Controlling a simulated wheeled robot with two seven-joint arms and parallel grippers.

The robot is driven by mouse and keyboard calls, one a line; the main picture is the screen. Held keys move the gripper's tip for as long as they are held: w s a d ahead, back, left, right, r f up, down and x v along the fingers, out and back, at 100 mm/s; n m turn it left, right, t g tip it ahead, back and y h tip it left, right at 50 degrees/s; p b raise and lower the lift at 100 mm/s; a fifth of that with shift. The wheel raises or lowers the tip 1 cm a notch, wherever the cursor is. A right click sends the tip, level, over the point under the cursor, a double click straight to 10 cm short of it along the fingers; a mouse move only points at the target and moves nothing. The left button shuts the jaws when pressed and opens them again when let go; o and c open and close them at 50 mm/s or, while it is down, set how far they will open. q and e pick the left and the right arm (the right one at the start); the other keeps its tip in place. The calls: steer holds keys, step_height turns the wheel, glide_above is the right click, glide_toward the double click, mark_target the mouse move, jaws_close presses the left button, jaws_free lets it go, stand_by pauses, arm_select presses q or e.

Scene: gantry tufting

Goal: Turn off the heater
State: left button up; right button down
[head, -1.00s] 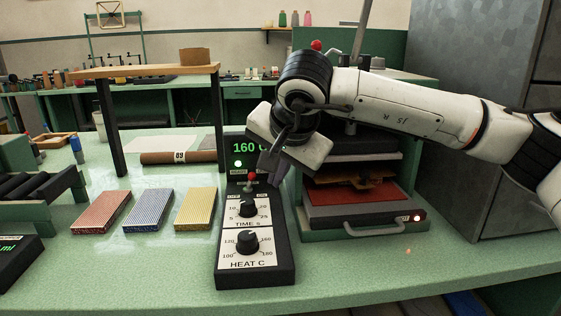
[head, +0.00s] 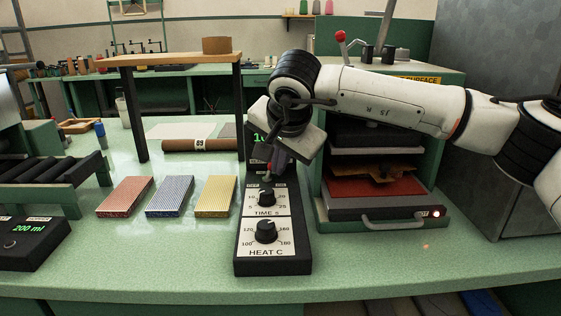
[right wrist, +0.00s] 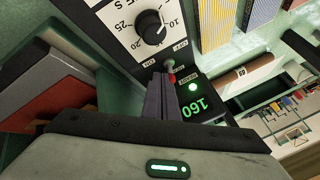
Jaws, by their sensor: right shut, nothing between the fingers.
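The black control box (head: 272,262) stands on the green bench, with a TIME knob and a HEAT C knob (head: 265,231). In the right wrist view its display (right wrist: 195,107) reads 160 and a green lamp (right wrist: 193,87) is lit. A small red-tipped toggle switch (right wrist: 170,70) stands between ON and OFF labels. My left gripper is out of view.
The heat press (head: 378,212) stands right of the box, its small front lamp (head: 436,212) lit. Red, blue and yellow sample blocks (head: 170,197) lie to the left. A wooden shelf on black legs (head: 170,58) stands behind. The bench front is clear.

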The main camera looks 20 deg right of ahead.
steer(key=shift+a+r+h+p, duration=0.3)
steer(key=shift+h+p, duration=0.1)
steer(key=shift+p, duration=0.25)
steer(key=h+p, duration=0.1)
steer(key=a+n+h+p, duration=0.1)
steer(key=p, duration=0.1)
steer(key=shift+w+a+r+g, duration=0.1)
steer(key=shift+w+r+g, duration=0.1)
steer(key=shift+r+g, duration=0.1)
steer(key=shift+a+p, duration=0.25)
steer(key=shift+p, duration=0.5)
steer(key=shift+w+a+f+n+g+h+p, duration=0.1)
steer(key=shift+w+a+n+g+h+p, duration=0.15)
steer(key=shift+h+p, duration=0.4)
steer(key=shift+f, duration=0.2)
steer(key=shift+s+d+f+b, duration=0.15)
steer(key=shift+d+b, duration=0.05)
steer(key=shift+d, duration=0.15)
steer(key=shift+s+d+f+b, duration=0.1)
steer(key=shift+d+f+b, duration=0.1)
steer(key=shift+d, duration=0.1)
